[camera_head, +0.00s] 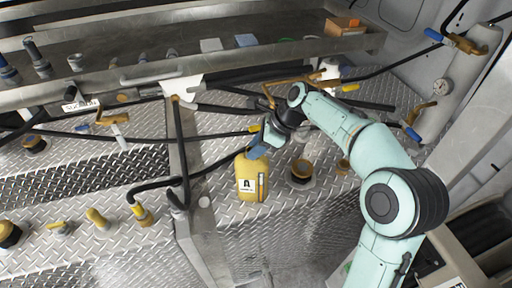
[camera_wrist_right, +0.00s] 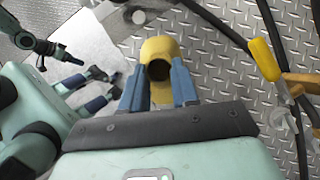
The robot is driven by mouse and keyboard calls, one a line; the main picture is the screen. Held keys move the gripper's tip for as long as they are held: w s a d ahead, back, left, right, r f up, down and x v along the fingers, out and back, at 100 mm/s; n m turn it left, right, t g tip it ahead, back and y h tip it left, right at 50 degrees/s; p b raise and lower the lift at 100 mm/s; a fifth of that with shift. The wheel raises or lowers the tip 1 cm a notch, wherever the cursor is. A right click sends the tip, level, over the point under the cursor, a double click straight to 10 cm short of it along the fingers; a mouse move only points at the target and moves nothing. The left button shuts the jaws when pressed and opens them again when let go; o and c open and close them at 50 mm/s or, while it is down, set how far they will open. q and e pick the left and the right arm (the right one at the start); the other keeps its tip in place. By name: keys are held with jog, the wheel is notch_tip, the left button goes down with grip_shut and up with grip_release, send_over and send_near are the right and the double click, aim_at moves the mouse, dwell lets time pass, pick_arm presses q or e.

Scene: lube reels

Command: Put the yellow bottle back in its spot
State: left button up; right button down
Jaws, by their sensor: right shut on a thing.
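The yellow bottle (camera_head: 251,185) has a white label with a black mark and stands upright or nearly so at the edge of the diamond-plate deck. My right gripper (camera_head: 261,148) is at its top, shut on it. In the right wrist view the bottle's dark round opening shows between the two blue fingers of my right gripper (camera_wrist_right: 159,90). I cannot tell whether its base touches the deck. My left gripper (camera_wrist_right: 105,88) shows at the left of the wrist view, its blue fingers apart and empty. It is not in the head view.
A grey metal shelf (camera_head: 200,65) with a cardboard box (camera_head: 345,26) runs above. Black hoses with yellow-handled and blue-handled valves cross behind.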

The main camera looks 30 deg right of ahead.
pick_arm(q)
jog(key=shift+w, duration=0.15)
pick_arm(e)
jog(key=shift+w+r, duration=0.15)
jog(key=c, duration=0.8)
grip_release()
jog(key=shift+f, duration=0.2)
jog(key=shift+c, duration=0.2)
jog(key=shift+r, duration=0.35)
pick_arm(q)
jog(key=w+r+p, duration=0.2)
jog(key=shift+w+r, duration=0.25)
jog(key=shift+r, duration=0.1)
pick_arm(e)
jog(key=v, duration=1.1)
jog(key=shift+s+r, duration=0.25)
jog(key=shift+d, duration=0.15)
